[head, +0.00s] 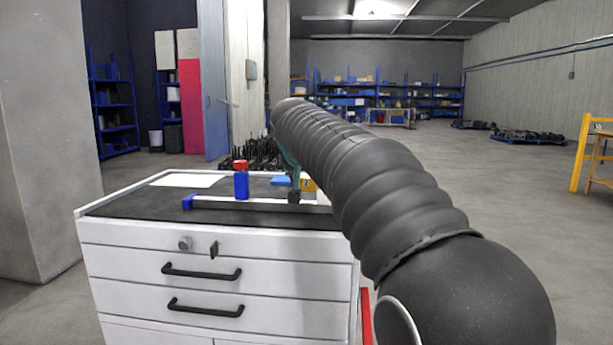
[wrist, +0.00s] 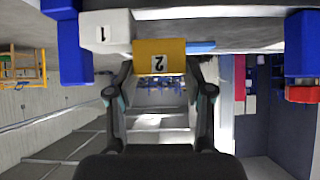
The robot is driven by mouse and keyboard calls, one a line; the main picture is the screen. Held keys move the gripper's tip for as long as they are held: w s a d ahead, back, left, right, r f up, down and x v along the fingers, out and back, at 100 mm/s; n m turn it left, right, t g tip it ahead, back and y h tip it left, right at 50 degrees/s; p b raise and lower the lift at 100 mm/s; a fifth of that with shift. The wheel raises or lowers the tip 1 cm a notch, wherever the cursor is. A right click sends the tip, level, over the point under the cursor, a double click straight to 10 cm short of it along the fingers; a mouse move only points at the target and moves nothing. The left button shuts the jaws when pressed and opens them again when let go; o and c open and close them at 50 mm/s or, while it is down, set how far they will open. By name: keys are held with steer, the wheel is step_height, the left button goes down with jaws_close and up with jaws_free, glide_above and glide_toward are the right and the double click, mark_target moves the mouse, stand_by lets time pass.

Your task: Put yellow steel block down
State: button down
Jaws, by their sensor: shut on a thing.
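The yellow steel block (wrist: 160,48), marked 2, is between the fingers of my gripper (wrist: 160,78) in the wrist view, which shows the scene upside down. My gripper is shut on it. In the head view only a small part of the yellow block (head: 309,184) shows beside my gripper (head: 294,194), above the cabinet's dark top (head: 150,205). My arm hides much of that area. A white block (wrist: 107,32) marked 1 sits close beside the yellow one in the wrist view. I cannot tell whether the yellow block touches anything beneath it.
A long metal rail (head: 245,203) with a blue end lies along the cabinet top. A blue cylinder with a red top (head: 241,182) stands by it. A blue flat piece (head: 281,181) and a white sheet (head: 187,180) lie farther back. The front-left top is clear.

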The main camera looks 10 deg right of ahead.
steer(key=shift+f, duration=0.1)
steer(key=shift+c, duration=2.2)
jaws_free()
steer(key=shift+r+p, duration=0.4)
steer(key=shift+r, duration=0.05)
steer(key=v, duration=1.2)
steer(key=shift+r, duration=0.1)
steer(key=s+d+f+n+g+y, duration=0.3)
steer(key=s+f+g, duration=0.1)
steer(key=s+f, duration=2.7)
step_height(320, 180, down, 2)
steer(key=shift+s+f+n, duration=0.2)
steer(key=shift+s+n, duration=0.1)
steer(key=shift+n, duration=0.1)
